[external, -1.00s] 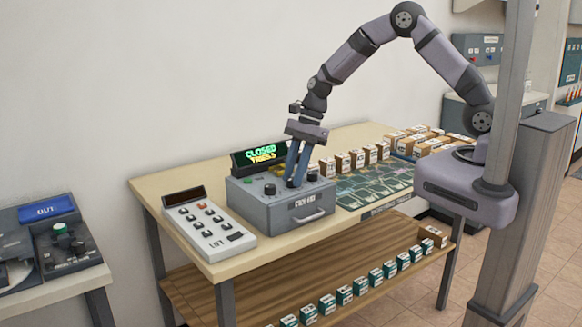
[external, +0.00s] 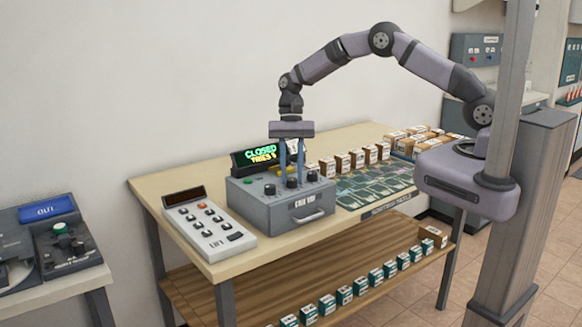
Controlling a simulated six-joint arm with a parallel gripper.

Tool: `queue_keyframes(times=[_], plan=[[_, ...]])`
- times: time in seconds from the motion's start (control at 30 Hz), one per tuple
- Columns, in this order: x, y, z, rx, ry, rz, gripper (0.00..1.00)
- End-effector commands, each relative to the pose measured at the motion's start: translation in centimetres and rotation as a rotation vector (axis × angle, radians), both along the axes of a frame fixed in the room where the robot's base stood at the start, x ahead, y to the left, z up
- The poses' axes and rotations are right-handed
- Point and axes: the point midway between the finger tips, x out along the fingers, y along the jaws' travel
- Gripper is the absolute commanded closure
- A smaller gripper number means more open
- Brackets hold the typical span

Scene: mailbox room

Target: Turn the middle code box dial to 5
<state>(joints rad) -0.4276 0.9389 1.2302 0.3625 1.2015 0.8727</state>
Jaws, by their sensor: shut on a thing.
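The code box (external: 270,212) is a grey box with a front handle (external: 309,217), standing on the wooden table. Its top has a row of dark dials: a left dial (external: 270,189), the middle dial (external: 291,182) and a right dial (external: 312,176). My gripper (external: 291,184) points straight down with its two blue-grey fingers on either side of the middle dial, shut on it. The dial's number marks are too small to read. The display (external: 262,157) behind the box shows "CLOSED" in green and a yellow line below it.
A white keypad unit (external: 208,226) stands left of the box. A green patterned mat (external: 372,187) lies to the right, with several small cartons (external: 342,162) behind it. The lower shelf (external: 240,284) holds a row of small boxes.

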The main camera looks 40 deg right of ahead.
Motion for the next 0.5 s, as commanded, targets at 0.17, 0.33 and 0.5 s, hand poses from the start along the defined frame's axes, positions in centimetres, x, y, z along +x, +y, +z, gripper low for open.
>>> queue_keyframes(times=[0.17, 0.33, 0.5], plan=[[0.14, 0.26, 0.04, 0.002, -0.002, 0.169, 0.97], [0.14, 0.35, 0.0, 0.001, -0.001, 0.33, 0.97], [0.16, 0.51, 0.02, 0.002, -0.002, 0.492, 0.97]])
